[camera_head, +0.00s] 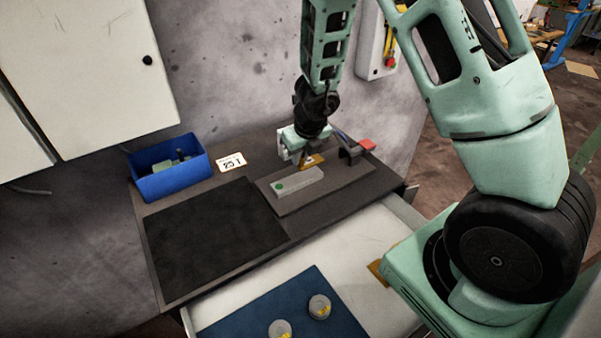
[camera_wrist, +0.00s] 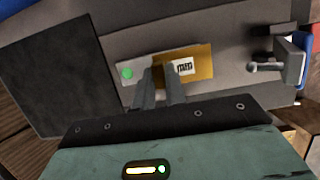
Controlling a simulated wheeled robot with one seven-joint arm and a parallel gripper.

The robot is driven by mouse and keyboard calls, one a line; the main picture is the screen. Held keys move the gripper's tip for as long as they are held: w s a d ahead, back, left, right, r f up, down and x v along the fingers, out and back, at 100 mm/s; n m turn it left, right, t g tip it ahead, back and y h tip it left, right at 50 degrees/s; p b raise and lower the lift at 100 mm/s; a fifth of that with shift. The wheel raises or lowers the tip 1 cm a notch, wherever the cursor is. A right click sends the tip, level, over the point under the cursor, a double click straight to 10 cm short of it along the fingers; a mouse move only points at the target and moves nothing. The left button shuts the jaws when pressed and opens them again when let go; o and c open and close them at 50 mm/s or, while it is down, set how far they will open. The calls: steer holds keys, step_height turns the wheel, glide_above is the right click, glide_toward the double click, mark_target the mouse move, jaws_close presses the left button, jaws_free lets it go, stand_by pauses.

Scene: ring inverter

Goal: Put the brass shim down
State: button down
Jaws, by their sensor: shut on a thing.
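The brass shim (camera_head: 315,161) is a flat gold plate at my gripper (camera_head: 303,162) in the head view. In the wrist view the shim (camera_wrist: 203,64) carries a white label with black marks. My gripper's fingers (camera_wrist: 160,70) are shut on its left part. A grey block (camera_head: 300,186) with a green dot lies on a raised grey plate (camera_head: 352,181) just in front of the shim. In the wrist view the block (camera_wrist: 131,82) shows left of the fingers. I cannot tell whether the shim touches the block or plate. The fingers hide part of the shim.
A dark mat (camera_head: 212,238) lies left on the bench. A blue bin (camera_head: 172,184) with small parts and a number card (camera_head: 231,162) stand behind. A dark fixture with a red end (camera_head: 350,152) stands right of my gripper. An open drawer (camera_head: 362,242) holds two round pieces on a blue mat.

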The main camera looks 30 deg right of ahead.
mark_target(301, 166)
steer(key=shift+f+b, duration=1)
steer(key=shift+f, duration=1)
steer(key=shift+f, duration=0.15)
steer(key=c, duration=1.5)
jaws_free()
steer(key=shift+o, duration=0.2)
